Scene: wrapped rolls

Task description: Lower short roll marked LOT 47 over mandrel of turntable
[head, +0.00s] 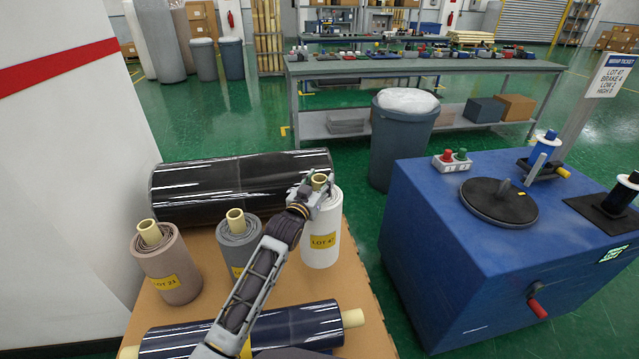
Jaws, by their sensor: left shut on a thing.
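The short white roll marked LOT 47 (321,245) stands upright at the right side of the brown board (378,335), with a yellow label on its front. My left gripper (318,186) is shut on the top of this roll, at its tan core. I cannot tell whether the roll's bottom touches the board. The turntable (498,205) is a black disc on top of the blue machine (450,250) at the right. My right gripper is out of view.
A brown roll marked LOT 21 (168,268) and a grey roll (238,238) stand left. A long black roll (240,185) lies behind, a navy roll (300,327) in front. A grey bin (401,145) stands behind the gap before the machine. A ticket sign (612,76) reads LOT 47.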

